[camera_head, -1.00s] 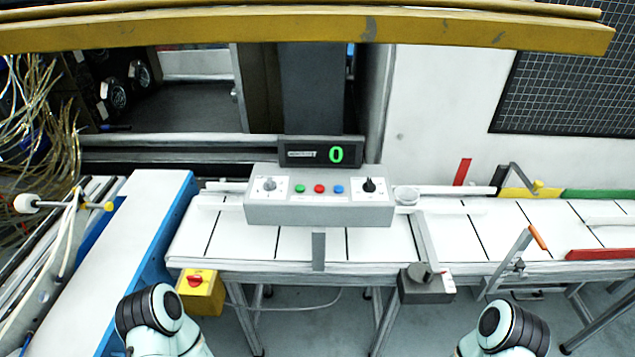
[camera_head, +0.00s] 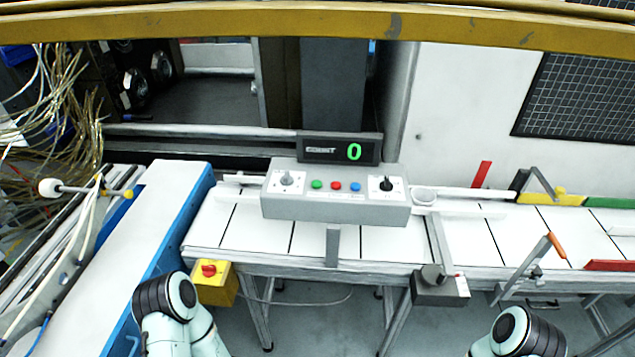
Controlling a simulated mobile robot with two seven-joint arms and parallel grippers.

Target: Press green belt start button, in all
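The green button (camera_head: 317,184) is the leftmost of three small buttons on top of a grey control box (camera_head: 335,209). The red button (camera_head: 336,186) and the blue button (camera_head: 356,187) sit to its right. The box stands above the white belt (camera_head: 300,238). A counter display (camera_head: 340,149) behind the box shows a green 0. Only links of my two arms show at the bottom edge, left and right of the box. Both grippers are out of the picture, and nothing of mine touches the box.
A yellow box with a red knob (camera_head: 213,281) hangs at the belt's front left. A dark grey block (camera_head: 440,287) and an orange-tipped lever (camera_head: 555,246) stand along the front edge. A yellow beam (camera_head: 300,27) crosses above.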

